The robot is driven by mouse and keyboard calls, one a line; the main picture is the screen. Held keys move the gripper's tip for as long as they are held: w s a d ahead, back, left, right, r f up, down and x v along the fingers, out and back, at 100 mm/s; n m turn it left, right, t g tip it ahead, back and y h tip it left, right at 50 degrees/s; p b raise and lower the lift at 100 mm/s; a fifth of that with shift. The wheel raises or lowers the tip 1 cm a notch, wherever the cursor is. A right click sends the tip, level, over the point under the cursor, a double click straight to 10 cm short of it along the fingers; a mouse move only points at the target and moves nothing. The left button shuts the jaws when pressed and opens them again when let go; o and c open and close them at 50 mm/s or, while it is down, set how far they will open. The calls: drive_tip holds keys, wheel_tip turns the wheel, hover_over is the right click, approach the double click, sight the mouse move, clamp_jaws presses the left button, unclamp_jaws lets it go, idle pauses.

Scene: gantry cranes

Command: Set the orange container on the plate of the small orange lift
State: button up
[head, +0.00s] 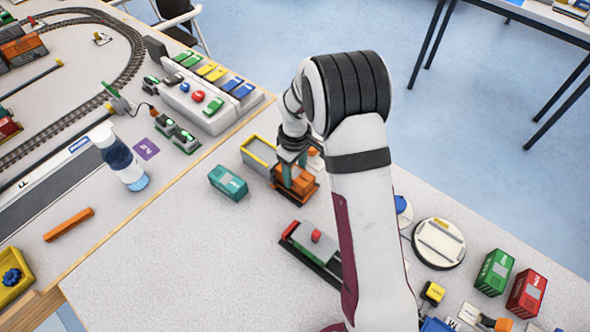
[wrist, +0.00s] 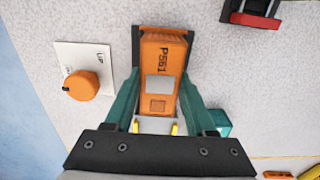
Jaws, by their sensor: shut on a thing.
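The orange container (wrist: 163,62), marked P561, lies lengthwise between the two teal fingers of my gripper (wrist: 160,98) in the wrist view. My gripper (head: 298,178) is shut on it. In the head view the orange container (head: 302,181) is low over the small orange lift (head: 297,197), partly hidden by my fingers. Dark parts show beside the container's far end in the wrist view. I cannot tell whether its underside touches the plate, which is hidden.
An orange knob (wrist: 82,85) on a white card marked UP stands left of the container. A grey bin with a yellow rim (head: 258,150) adjoins the lift.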

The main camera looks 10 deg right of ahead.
drive_tip(key=shift+f, duration=0.2)
drive_tip(key=o, duration=1.3)
drive_tip(key=shift+o, duration=0.2)
wheel_tip(320, 180, up, 6)
drive_tip(key=shift+r, duration=0.5)
